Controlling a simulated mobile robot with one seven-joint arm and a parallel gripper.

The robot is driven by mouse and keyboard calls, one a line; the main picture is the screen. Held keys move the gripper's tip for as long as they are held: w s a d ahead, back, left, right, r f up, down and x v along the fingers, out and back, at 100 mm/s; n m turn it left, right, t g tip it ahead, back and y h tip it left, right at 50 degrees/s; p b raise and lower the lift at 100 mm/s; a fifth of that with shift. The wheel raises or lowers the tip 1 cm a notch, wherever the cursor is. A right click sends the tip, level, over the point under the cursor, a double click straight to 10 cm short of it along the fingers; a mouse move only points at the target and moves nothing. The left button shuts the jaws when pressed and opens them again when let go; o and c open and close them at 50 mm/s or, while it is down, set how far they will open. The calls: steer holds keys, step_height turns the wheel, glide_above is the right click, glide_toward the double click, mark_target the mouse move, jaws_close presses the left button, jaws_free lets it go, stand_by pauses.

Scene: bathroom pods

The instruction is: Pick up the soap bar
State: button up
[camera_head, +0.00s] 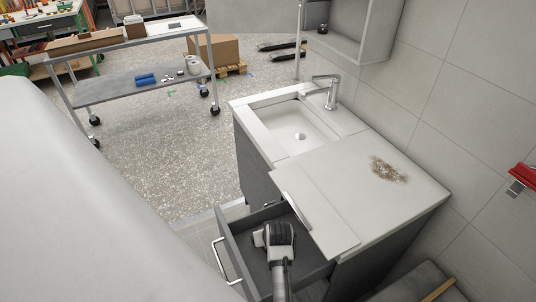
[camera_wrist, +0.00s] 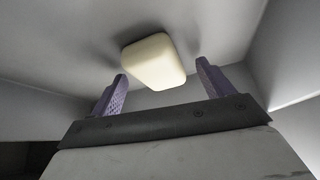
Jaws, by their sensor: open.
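The soap bar (camera_wrist: 153,61) is a cream, rounded block lying on the grey floor of a drawer in the wrist view. My gripper (camera_wrist: 161,82) is open, with its two purple fingers pointing toward the soap bar. The left finger is to the left of the soap and the right finger to its right, both apart from it. In the head view my gripper (camera_head: 262,238) reaches down into the open drawer (camera_head: 227,240) of the vanity. The soap bar cannot be made out in the head view, where my arm covers part of the drawer.
The drawer walls stand close around my gripper. The vanity countertop (camera_head: 340,185) overhangs the drawer, with a sink (camera_head: 300,135), a faucet (camera_head: 331,90) and a brown stain (camera_head: 388,170). A pale wall panel (camera_head: 90,210) fills the left. A wheeled cart (camera_head: 130,85) stands behind.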

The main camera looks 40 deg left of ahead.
steer(key=c, duration=1.2)
steer(key=shift+r, duration=0.1)
